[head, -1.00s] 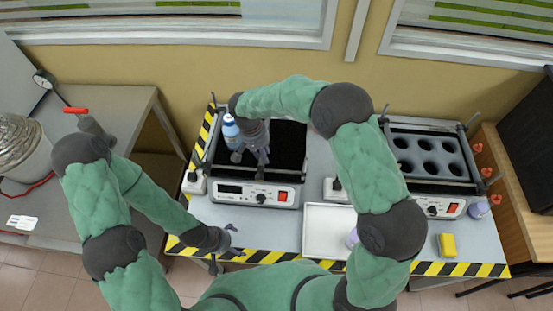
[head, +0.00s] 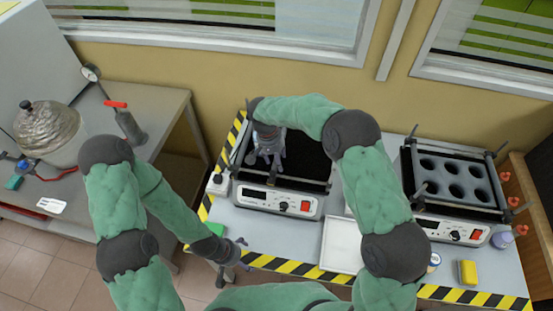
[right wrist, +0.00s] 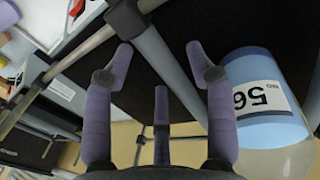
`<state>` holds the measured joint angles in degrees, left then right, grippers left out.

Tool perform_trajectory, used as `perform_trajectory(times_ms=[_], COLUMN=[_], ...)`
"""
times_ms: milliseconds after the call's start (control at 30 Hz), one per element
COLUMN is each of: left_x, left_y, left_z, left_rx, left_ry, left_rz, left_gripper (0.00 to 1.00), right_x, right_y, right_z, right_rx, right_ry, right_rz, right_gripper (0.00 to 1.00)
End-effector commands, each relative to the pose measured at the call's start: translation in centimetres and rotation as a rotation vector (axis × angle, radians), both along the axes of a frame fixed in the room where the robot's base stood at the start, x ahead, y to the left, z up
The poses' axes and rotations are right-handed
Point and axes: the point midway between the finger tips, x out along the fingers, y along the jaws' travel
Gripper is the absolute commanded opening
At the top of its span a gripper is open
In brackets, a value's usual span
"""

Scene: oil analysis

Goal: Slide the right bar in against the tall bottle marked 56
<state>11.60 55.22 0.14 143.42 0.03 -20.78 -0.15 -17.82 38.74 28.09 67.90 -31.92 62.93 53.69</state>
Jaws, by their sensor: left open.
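The tall bottle marked 56 (right wrist: 262,105) shows in the right wrist view, with a blue body and a white label, right of the fingers. It is hidden in the head view. A grey bar (right wrist: 166,62) runs diagonally beyond the fingers in the right wrist view; I cannot tell whether they touch it. My right gripper (head: 268,158) is over the left shaker (head: 275,199); its fingers (right wrist: 160,60) are spread with nothing held between them. My left gripper (head: 236,257) is open and empty near the table's front left corner.
A second shaker with a holed rack (head: 452,180) stands at the right. A white tray (head: 341,245) and a yellow block (head: 467,272) lie near the striped front edge. A gauge stand (head: 128,124) and a silver-wrapped vessel (head: 50,130) are on the left bench.

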Motion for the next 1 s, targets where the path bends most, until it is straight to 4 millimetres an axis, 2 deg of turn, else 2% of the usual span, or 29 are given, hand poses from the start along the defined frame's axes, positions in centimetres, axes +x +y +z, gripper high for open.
perform_trajectory(times_ms=[233, 367, 800, 1000], left_x=[0.0, 0.0, 0.0, 0.0], left_y=[0.0, 0.0, 0.0, 0.0], left_z=[0.0, 0.0, 0.0, 0.0], left_rx=[0.0, 0.0, 0.0, 0.0], left_ry=[0.0, 0.0, 0.0, 0.0], left_rz=[0.0, 0.0, 0.0, 0.0], left_gripper=[0.92, 0.92, 0.92, 0.92], right_x=[0.0, 0.1, 0.6, 0.7], right_y=[0.0, 0.2, 1.7, 2.2], right_z=[0.1, 1.0, 8.9, 11.1], right_rx=[0.0, 0.0, 0.0, 0.001], right_ry=[-0.001, -0.002, -0.003, -0.001], right_rz=[0.0, 0.0, 0.001, 0.0], right_gripper=[0.56, 0.56, 0.56, 0.56])
